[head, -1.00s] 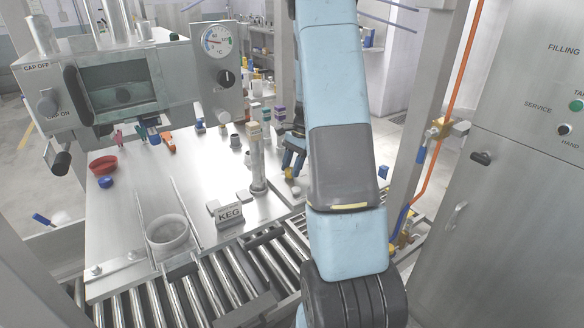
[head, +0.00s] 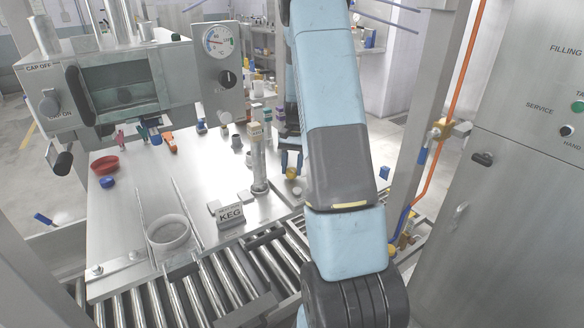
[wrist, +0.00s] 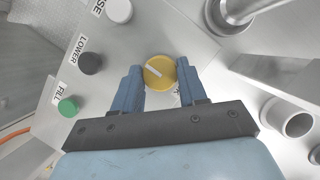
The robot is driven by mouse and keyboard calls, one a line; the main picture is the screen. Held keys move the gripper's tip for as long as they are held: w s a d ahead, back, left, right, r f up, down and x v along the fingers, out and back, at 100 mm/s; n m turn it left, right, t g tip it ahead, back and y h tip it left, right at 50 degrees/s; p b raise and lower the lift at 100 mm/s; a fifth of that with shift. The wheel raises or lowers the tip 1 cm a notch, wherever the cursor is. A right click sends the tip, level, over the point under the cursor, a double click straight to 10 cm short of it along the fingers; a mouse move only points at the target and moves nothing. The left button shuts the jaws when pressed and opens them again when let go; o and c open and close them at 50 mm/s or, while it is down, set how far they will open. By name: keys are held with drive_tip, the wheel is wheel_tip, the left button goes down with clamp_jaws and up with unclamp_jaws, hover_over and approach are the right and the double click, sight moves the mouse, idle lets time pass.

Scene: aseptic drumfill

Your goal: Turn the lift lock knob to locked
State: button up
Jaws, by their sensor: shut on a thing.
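A round yellow knob (wrist: 157,74) with a white pointer line sits on a metal panel in the wrist view. The pointer slants toward the upper left. My gripper (wrist: 160,82) is shut on it, with one blue finger on each side. The label by the knob is mostly hidden by the fingers, so I cannot read its positions.
A black button (wrist: 90,63) marked LOWER, a green button (wrist: 68,106) marked FILL and a white button (wrist: 119,10) lie left of the knob. Metal pipework (wrist: 236,12) stands close at upper right. A KEG sign (head: 230,215) and a clear upright tube (head: 258,165) stand nearby.

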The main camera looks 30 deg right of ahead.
idle(0.4)
drive_tip(key=o, duration=1.1)
drive_tip(key=shift+c, duration=0.2)
drive_tip(key=shift+r, duration=0.1)
drive_tip(key=v, duration=1.3)
drive_tip(key=shift+r, duration=0.25)
drive_tip(key=shift+w+d, duration=0.1)
drive_tip(key=shift+d, duration=0.05)
